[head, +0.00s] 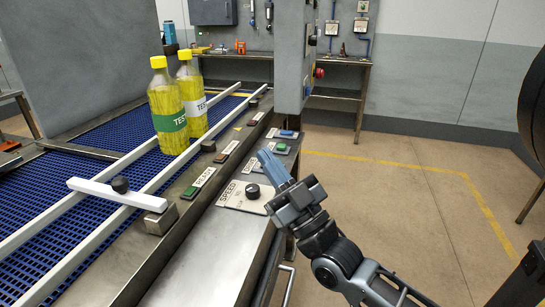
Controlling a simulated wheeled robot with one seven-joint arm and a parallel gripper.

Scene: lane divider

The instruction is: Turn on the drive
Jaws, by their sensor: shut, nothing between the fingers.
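A sloping grey control panel runs along the conveyor's right side. It carries a green button (281,147), a blue switch or button (288,134) behind it and a black knob (252,191) on a plate marked SPEED (232,194). A green lamp or button (190,193) sits by a READY label (204,179) on the conveyor's side rail. My gripper (266,158) is shut and empty. Its blue-grey fingers appear just in front of the green button and above the knob. I cannot tell how far they are from the panel. Which control belongs to the drive is not readable.
Two yellow bottles (167,108) stand between white lane rails (98,248) on the blue conveyor belt (37,191). A white crossbar (117,194) with a black knob spans the near rails. A grey post (292,55) rises behind the panel. Open floor (400,190) lies to the right.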

